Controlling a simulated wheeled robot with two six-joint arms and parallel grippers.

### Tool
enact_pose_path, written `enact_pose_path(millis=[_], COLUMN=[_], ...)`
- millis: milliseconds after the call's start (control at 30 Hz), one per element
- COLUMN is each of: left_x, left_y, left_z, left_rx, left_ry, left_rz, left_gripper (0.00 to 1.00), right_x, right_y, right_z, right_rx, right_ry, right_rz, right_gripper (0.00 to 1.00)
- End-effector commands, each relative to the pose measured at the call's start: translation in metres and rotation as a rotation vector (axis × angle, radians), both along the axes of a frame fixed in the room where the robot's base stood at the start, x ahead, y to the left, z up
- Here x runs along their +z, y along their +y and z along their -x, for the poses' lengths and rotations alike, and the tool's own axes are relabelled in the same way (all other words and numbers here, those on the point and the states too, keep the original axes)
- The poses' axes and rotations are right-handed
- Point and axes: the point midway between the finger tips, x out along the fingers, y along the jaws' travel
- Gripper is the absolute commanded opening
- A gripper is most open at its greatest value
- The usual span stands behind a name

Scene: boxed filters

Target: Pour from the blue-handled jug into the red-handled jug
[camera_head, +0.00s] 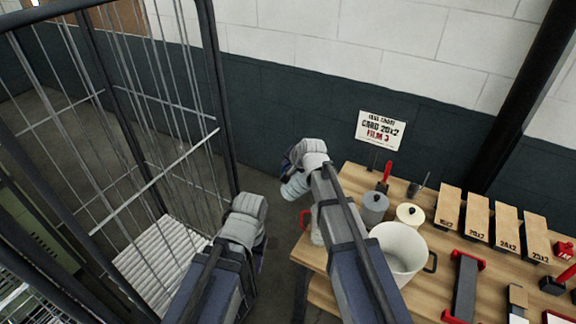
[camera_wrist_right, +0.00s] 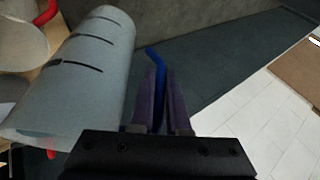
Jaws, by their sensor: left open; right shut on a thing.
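My right gripper (camera_wrist_right: 160,95) is shut on the blue handle (camera_wrist_right: 154,57) of a pale grey jug (camera_wrist_right: 85,75) with dark measuring marks, seen in the right wrist view. In the head view the held jug (camera_head: 295,187) shows partly below my right gripper (camera_head: 290,160), off the table's left end; its exact tilt is hard to tell. The red-handled jug (camera_head: 316,232) is at the table's left edge, mostly hidden behind my right arm, its red handle (camera_head: 304,218) pointing left. Contents are not visible in either jug. My left gripper (camera_head: 260,258) is open and empty, left of the table.
The wooden table (camera_head: 435,238) holds a large white pot (camera_head: 402,250), a grey canister (camera_head: 374,208), a cream-lidded pot (camera_head: 410,214) and several boxed filters (camera_head: 477,218). A metal cage (camera_head: 120,120) stands at left. The floor between cage and table is open.

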Motion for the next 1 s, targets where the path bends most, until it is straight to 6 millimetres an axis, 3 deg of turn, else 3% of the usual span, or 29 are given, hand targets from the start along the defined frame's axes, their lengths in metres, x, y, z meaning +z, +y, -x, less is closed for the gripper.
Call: enact_pose_path(millis=[1000], left_x=[-0.0061], left_y=[0.0000], left_z=[0.0000], left_rx=[0.001], left_ry=[0.000], left_rz=[0.000], left_gripper=[0.50], right_x=[0.0005], right_y=[-0.0014], right_z=[0.0010], right_rx=[-0.001], right_ry=[-0.031], right_rz=[-0.045], right_gripper=[0.00])
